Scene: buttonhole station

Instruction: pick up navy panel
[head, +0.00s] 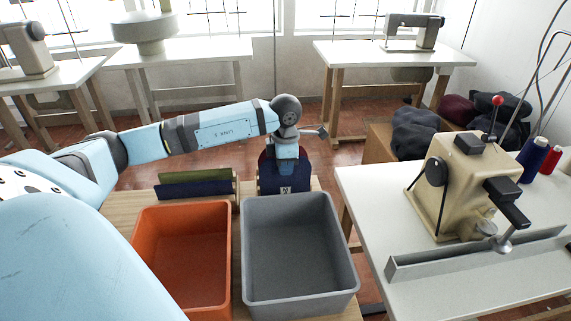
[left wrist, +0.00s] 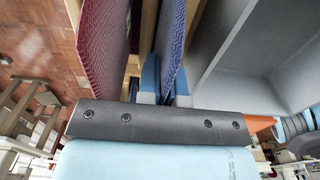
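A navy panel (head: 270,181) stands upright behind the grey bin, with a small white mark low on its face. My left gripper (head: 286,156) is above it, pointing down, and partly covers it. In the left wrist view, a blue-violet patterned panel (left wrist: 170,38) runs between the two blue fingers of the left gripper (left wrist: 165,85). The fingers are close on either side of it; whether they press on it is hard to see. A second, redder patterned panel (left wrist: 105,42) stands beside it, outside the fingers. My right gripper is not in view.
A grey bin (head: 299,205) and an orange bin (head: 150,222) stand empty on a wooden table (head: 120,208). Behind the orange bin, an olive panel (head: 190,176) and another dark blue panel (head: 195,189) stand in a rack. A sewing machine (head: 457,185) is on the white table at right.

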